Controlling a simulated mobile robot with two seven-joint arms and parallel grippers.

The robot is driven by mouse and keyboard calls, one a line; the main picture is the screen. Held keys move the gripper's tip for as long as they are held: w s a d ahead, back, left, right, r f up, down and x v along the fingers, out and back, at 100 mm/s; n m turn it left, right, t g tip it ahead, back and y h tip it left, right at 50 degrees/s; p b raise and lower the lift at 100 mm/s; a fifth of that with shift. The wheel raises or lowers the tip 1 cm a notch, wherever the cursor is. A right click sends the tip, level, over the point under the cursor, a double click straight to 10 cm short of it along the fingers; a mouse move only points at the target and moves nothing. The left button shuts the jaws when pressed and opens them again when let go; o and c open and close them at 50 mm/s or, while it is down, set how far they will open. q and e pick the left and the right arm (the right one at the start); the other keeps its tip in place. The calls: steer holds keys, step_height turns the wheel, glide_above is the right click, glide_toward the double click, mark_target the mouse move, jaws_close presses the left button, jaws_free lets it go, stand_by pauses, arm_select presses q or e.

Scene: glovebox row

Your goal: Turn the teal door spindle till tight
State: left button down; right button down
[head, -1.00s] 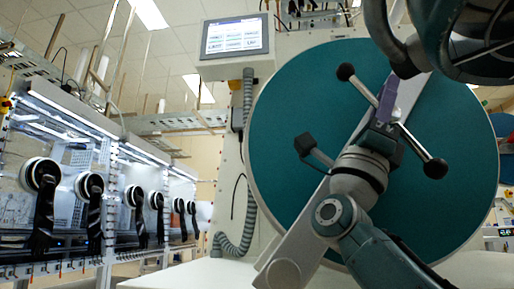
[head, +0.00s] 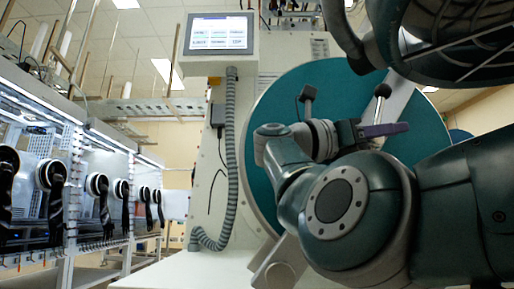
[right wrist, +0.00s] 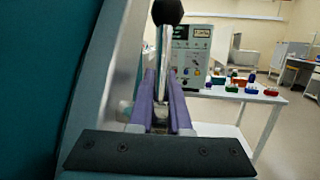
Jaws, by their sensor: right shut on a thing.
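The round teal door (head: 335,78) fills the right half of the head view, with a pale bar across its face. My right gripper (head: 398,130) has purple fingers and is shut on one spindle rod. In the right wrist view the silver rod (right wrist: 162,45) stands between the fingers (right wrist: 162,112), with its black knob beyond the tips. My left gripper is not in view.
A screen (head: 218,34) and a grey ribbed hose (head: 230,150) are left of the door. Gloveboxes with round ports (head: 52,174) line the left. In the right wrist view a white table (right wrist: 240,93) holds several coloured racks.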

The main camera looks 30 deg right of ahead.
steer(key=shift+s+d+f+t+y+p, duration=0.15)
steer(key=shift+t+y+p, duration=0.1)
steer(key=shift+y+p, duration=0.25)
steer(key=shift+w+f+t+y+p, duration=0.15)
steer(key=shift+t+y+p, duration=0.1)
steer(key=shift+y+p, duration=0.25)
steer(key=shift+s+f, duration=0.1)
steer(key=shift+s, duration=0.05)
steer(key=c, duration=1.2)
jaws_free()
steer(key=shift+d, duration=0.1)
steer(key=shift+o, duration=0.2)
steer(key=p+v, duration=0.1)
steer(key=v, duration=0.1)
steer(key=p+v, duration=0.1)
steer(key=v, duration=0.5)
steer(key=shift+r+p, duration=0.35)
steer(key=shift+p, duration=0.05)
steer(key=shift+f+p+v, duration=0.25)
steer(key=shift+p+v, duration=0.65)
steer(key=shift+v, duration=0.05)
